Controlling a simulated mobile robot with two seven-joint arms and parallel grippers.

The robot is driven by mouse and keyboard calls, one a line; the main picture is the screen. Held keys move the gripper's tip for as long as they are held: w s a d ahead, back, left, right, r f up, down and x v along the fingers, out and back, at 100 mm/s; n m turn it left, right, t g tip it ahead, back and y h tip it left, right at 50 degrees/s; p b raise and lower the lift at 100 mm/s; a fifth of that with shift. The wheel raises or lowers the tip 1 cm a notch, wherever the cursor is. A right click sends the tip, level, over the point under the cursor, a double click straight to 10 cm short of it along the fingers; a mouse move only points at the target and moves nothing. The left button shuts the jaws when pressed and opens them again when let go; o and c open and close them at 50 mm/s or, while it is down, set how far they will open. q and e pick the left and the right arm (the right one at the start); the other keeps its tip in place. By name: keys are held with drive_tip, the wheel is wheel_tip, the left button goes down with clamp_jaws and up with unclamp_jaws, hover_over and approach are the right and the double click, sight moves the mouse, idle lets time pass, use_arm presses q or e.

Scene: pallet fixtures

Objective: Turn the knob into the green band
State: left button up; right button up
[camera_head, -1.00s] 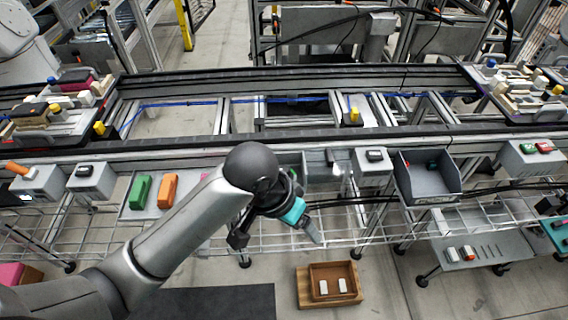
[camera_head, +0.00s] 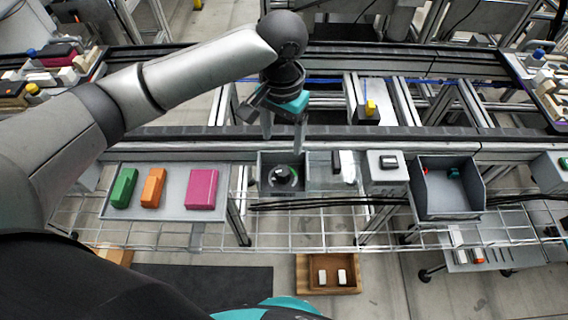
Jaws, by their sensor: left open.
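A dark round knob (camera_head: 282,178) with a pale mark sits inside a grey open-topped housing (camera_head: 262,187) on the near side of the conveyor. The green band is too small to make out for certain. My left gripper (camera_head: 284,146) hangs over the back of the housing, fingers pointing down, open and empty. Its fingertips look above the knob and apart from it. My right gripper is not in view.
Left of the housing, a tray (camera_head: 150,211) holds green, orange and magenta blocks. Right of it are a clear panel (camera_head: 322,172), a grey switch box (camera_head: 385,175) and a grey bin (camera_head: 447,208). Conveyor rails run behind.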

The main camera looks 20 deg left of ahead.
use_arm(q)
hover_over(283, 170)
wheel_tip(283, 170, down, 4)
drive_tip(key=shift+s+f+b, duration=0.15)
drive_tip(key=shift+b, duration=0.3)
wheel_tip(283, 170, down, 7)
drive_tip(key=shift+f+b, duration=0.1)
drive_tip(key=shift+b, duration=0.8)
drive_tip(key=shift+f, duration=0.45)
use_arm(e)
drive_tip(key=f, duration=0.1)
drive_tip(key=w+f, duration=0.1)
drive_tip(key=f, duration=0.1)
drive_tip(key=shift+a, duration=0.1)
use_arm(q)
clamp_jaws()
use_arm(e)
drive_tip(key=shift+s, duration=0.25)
